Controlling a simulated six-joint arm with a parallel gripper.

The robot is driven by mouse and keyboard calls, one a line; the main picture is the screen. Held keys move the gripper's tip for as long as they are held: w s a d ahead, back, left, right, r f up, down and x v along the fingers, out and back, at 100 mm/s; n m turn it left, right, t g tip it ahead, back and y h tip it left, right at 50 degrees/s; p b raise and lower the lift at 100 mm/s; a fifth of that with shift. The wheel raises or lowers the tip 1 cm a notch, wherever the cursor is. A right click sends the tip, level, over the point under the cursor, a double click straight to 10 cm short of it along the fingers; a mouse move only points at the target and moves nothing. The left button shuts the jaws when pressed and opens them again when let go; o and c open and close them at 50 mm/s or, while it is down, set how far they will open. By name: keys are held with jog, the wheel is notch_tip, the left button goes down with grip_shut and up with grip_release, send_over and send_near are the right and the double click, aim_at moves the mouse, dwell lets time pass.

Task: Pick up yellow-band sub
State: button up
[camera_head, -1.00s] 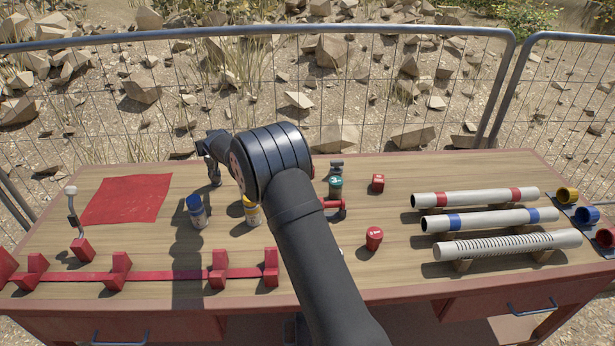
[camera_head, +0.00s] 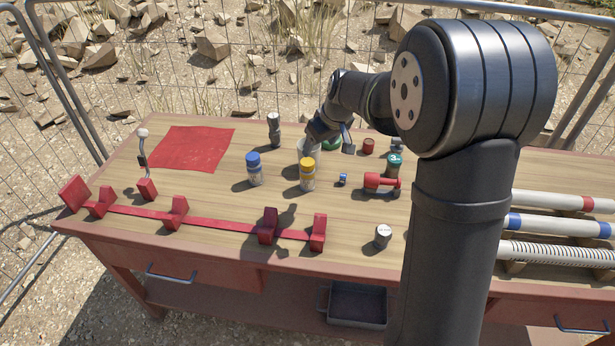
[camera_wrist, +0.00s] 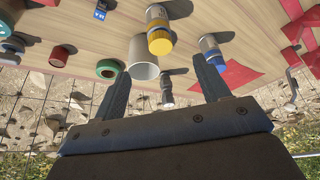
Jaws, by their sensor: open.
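The yellow-band sub (camera_head: 307,174) is a pale cylinder with a yellow upper end. It stands upright on the wooden bench, right of the blue-topped sub (camera_head: 255,168). In the wrist view its yellow end (camera_wrist: 160,42) shows above the gap between my fingers. My gripper (camera_head: 332,138) is open and empty, behind and slightly right of the yellow-band sub and apart from it. Its two spread fingers show in the wrist view (camera_wrist: 162,76). A pale open-ended cylinder (camera_wrist: 143,58) shows near the left finger, and is partly hidden behind the yellow-band sub in the head view.
A dark cylinder (camera_head: 274,130) stands behind the subs. A red fitting (camera_head: 382,182), a teal-topped piece (camera_head: 394,163) and a small blue piece (camera_head: 342,179) lie to the right. A red rail with brackets (camera_head: 205,222) runs along the front. A red mat (camera_head: 190,148) lies clear at left.

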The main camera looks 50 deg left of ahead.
aim_at(307, 172)
jog(key=x, duration=1.6)
jog(key=shift+w+a+f, duration=0.1)
jog(key=shift+a+f, duration=0.1)
jog(key=shift+f, duration=0.1)
jog(key=c, duration=1.1)
jog(key=shift+c, duration=1.2)
jog(key=shift+r, duration=0.1)
